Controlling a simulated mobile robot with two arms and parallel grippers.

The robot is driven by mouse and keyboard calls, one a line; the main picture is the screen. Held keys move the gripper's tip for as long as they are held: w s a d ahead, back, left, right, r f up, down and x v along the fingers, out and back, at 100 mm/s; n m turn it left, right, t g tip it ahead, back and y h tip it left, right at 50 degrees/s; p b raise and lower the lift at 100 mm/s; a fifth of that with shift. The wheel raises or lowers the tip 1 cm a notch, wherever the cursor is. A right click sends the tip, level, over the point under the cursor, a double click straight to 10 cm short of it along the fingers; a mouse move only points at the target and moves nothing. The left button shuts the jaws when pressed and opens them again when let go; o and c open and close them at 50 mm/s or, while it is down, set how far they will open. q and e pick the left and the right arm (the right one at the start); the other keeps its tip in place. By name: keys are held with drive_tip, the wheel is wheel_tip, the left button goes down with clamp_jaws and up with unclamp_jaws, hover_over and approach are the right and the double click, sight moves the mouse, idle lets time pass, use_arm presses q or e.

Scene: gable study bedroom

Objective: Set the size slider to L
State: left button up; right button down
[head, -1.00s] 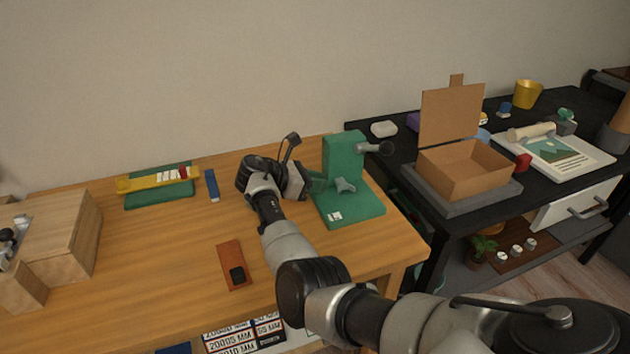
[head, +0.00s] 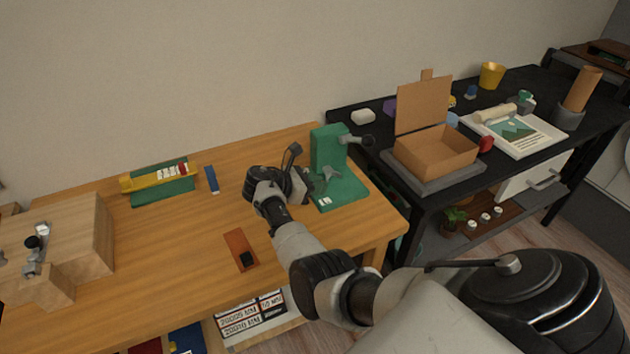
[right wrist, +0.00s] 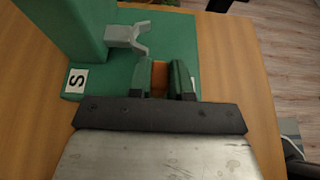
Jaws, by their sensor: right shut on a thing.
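A green stand (head: 329,150) with a flat base and a grey forked piece (head: 331,174) stands at the right end of the wooden table. In the right wrist view its base (right wrist: 115,75) bears a white label reading S (right wrist: 76,79), beside the grey fork (right wrist: 128,37). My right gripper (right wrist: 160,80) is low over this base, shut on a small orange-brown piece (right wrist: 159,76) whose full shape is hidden. No L mark is readable. A yellow bar (head: 148,180) with white tiles and a red block lies on a green plate at the back left. My left gripper is out of view.
A blue bar (head: 212,180) and an orange-brown plate with a black block (head: 238,243) lie on the table. A wooden box (head: 85,225) is at left. A black bench (head: 385,135) at right carries an open cardboard box (head: 436,155).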

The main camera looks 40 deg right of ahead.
drive_tip(key=shift+s+f, duration=0.15)
drive_tip(key=shift+f, duration=0.1)
drive_tip(key=c, duration=1.4)
unclamp_jaws()
drive_tip(key=o, duration=0.4)
drive_tip(key=shift+s+a+r, duration=0.1)
drive_tip(key=shift+s+r, duration=0.05)
drive_tip(key=shift+r, duration=0.1)
drive_tip(key=shift+c, duration=0.2)
drive_tip(key=shift+w+a+r, duration=0.1)
drive_tip(key=shift+w+a, duration=0.1)
drive_tip(key=shift+a, duration=0.05)
drive_tip(key=v, duration=1)
drive_tip(key=shift+a, duration=0.15)
